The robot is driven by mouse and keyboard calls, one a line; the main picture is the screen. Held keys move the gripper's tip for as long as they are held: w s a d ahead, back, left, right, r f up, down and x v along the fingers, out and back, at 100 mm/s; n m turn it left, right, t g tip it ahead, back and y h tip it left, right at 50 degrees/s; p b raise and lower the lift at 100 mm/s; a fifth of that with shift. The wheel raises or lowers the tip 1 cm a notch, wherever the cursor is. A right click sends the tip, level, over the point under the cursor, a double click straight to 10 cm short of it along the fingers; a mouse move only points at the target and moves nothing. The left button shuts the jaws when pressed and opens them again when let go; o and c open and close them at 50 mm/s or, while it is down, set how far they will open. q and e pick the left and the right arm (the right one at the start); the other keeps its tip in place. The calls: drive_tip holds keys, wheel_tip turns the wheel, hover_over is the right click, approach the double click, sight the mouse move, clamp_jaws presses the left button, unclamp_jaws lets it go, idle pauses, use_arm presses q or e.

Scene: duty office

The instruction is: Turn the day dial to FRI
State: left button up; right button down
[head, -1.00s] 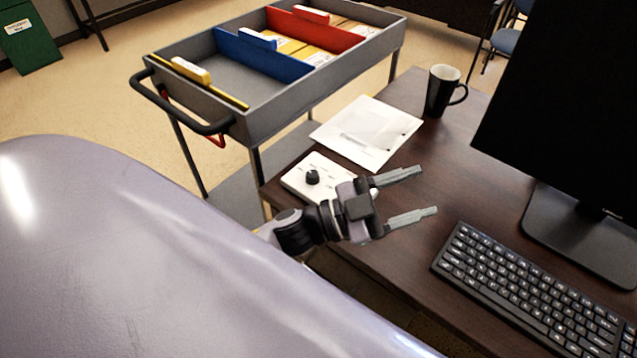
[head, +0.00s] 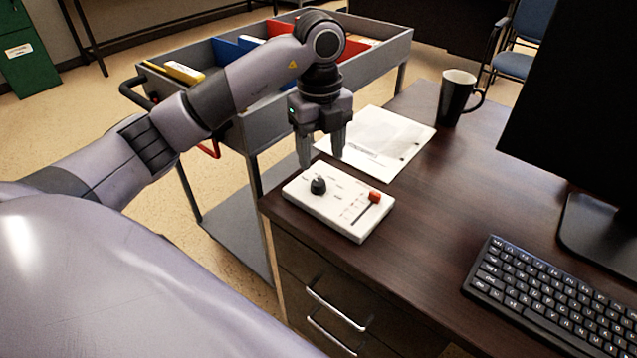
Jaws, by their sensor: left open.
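A white control panel (head: 345,220) lies on the near left corner of the dark desk. Its black day dial (head: 318,186) is a round knob on the panel's left part, with labels too small to read. A red slider knob (head: 375,196) sits on the panel's right part. My left gripper (head: 321,160) points down with its two fingers apart and empty, above the panel's far left edge and close to the dial. It appears to touch neither. My right gripper is not in view.
Papers (head: 375,140) lie behind the panel, with a black mug (head: 458,97) beyond. A keyboard (head: 550,292) and a monitor (head: 585,110) are at the right. A grey cart (head: 375,68) with coloured dividers stands behind my left arm. The desk (head: 440,215) is bare right of the panel.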

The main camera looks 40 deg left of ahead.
sight(319, 182)
use_arm(q)
drive_tip(key=shift+a+f, duration=0.2)
drive_tip(key=shift+a, duration=0.15)
wheel_tip(319, 182, down, 6)
drive_tip(key=shift+f+b, duration=0.25)
drive_tip(key=shift+b, duration=0.05)
drive_tip(key=shift+d, duration=0.1)
drive_tip(key=c, duration=1.1)
